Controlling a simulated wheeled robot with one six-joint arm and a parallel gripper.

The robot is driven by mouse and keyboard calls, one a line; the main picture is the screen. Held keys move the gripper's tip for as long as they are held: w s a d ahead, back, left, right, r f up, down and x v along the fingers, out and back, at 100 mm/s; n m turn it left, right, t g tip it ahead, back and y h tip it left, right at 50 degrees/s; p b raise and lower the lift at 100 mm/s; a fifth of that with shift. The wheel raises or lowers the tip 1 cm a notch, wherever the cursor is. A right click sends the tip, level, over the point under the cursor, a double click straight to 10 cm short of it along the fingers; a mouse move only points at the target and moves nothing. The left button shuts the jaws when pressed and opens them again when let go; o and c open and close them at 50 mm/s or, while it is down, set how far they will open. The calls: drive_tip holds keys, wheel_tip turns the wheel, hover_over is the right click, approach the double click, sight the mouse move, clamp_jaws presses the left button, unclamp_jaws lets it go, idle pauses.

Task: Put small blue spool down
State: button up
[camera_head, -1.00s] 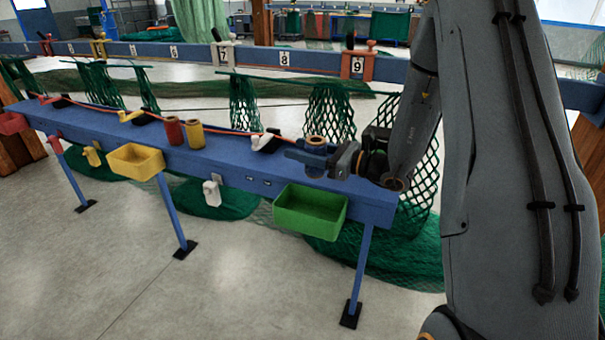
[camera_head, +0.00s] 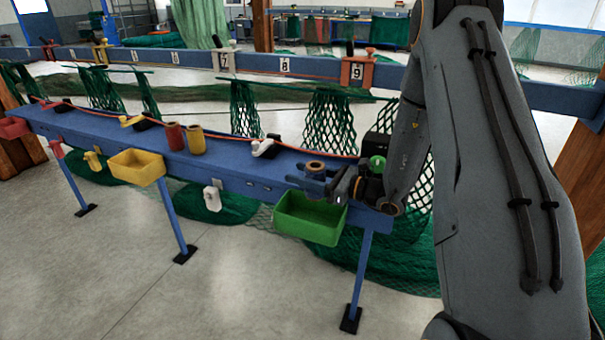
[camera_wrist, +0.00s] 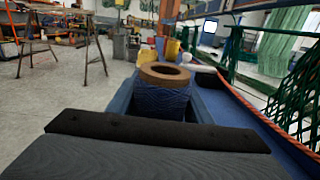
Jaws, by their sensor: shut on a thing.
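The small blue spool (camera_wrist: 162,98) is upright between the fingers of my gripper (camera_wrist: 165,104) in the wrist view, with its brown cardboard core on top. In the head view my gripper (camera_head: 315,181) is shut on the spool (camera_head: 315,168) near the right end of the long blue bench (camera_head: 230,166), close to its front edge and behind the green bin. The spool's lower part is hidden by the fingers. I cannot tell whether its base touches the bench top.
A green bin (camera_head: 309,219) and a yellow bin (camera_head: 137,168) hang on the bench front. A red spool (camera_head: 175,137) and a yellow spool (camera_head: 196,140) stand further left. Green netting (camera_head: 330,119) hangs behind. The bench top between the yellow spool and my gripper is mostly clear.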

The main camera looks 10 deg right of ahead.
drive_tip(key=shift+f, duration=0.4)
drive_tip(key=o, duration=1.1)
drive_tip(key=shift+r, duration=0.15)
